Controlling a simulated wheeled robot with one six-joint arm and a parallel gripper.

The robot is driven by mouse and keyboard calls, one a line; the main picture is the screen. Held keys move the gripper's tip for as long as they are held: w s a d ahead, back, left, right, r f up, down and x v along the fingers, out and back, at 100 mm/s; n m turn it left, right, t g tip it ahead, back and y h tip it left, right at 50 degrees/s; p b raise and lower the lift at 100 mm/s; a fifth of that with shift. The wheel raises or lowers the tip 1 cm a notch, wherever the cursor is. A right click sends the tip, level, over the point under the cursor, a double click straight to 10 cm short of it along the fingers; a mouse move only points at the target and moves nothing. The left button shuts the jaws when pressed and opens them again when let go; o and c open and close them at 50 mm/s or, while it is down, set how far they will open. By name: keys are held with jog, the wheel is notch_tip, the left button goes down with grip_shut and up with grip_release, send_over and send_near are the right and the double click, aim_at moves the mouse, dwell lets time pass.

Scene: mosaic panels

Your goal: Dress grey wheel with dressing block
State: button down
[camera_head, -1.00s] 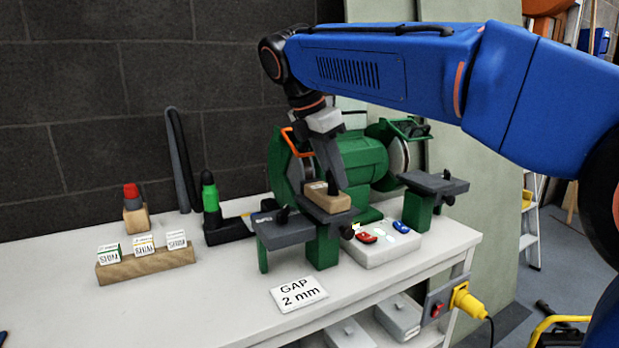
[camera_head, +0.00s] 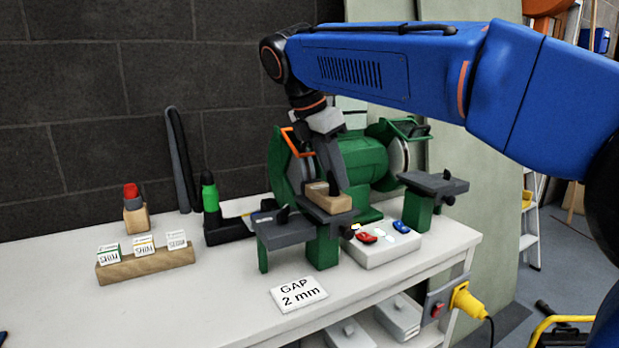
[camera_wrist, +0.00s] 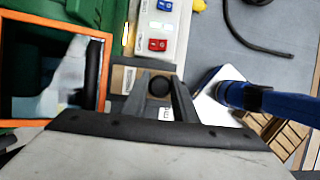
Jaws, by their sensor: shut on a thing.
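The green bench grinder (camera_head: 362,160) stands on the white bench. Its left wheel, the grey wheel (camera_head: 300,172), shows partly between the green guard and my gripper. My gripper (camera_head: 334,182) points down at the left tool rest (camera_head: 285,231) and is shut on the tan dressing block (camera_head: 316,197). The block is at the top of that rest, close in front of the grey wheel. Contact between block and wheel cannot be made out. In the wrist view, my gripper's fingers (camera_wrist: 160,88) are over the tan block (camera_wrist: 121,80), beside the orange-edged guard.
A control box (camera_head: 382,247) with red and blue switches sits right of the left rest. A "GAP 2 mm" card (camera_head: 299,294) lies in front. Shims stand in a wooden holder (camera_head: 150,265). The right tool rest (camera_head: 434,183) is empty.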

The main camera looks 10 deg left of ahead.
jog(key=shift+s+d, duration=0.4)
jog(key=shift+s, duration=0.2)
jog(key=shift+s+d, duration=0.35)
jog(key=shift+s, duration=0.2)
jog(key=shift+w+a, duration=0.45)
jog(key=shift+w, duration=0.25)
jog(key=shift+w+a, duration=0.45)
jog(key=shift+w, duration=0.2)
dwell(1.3)
jog(key=shift+s+d, duration=0.15)
jog(key=shift+s, duration=0.05)
dwell(0.7)
jog(key=shift+s+d, duration=0.4)
jog(key=shift+s, duration=0.2)
jog(key=shift+s+d, duration=0.35)
jog(key=shift+s, duration=0.2)
jog(key=s+d+r, duration=0.3)
jog(key=s+d, duration=0.2)
jog(key=s, duration=0.3)
jog(key=shift+s+d, duration=0.15)
jog(key=shift+d, duration=0.15)
dwell(1.2)
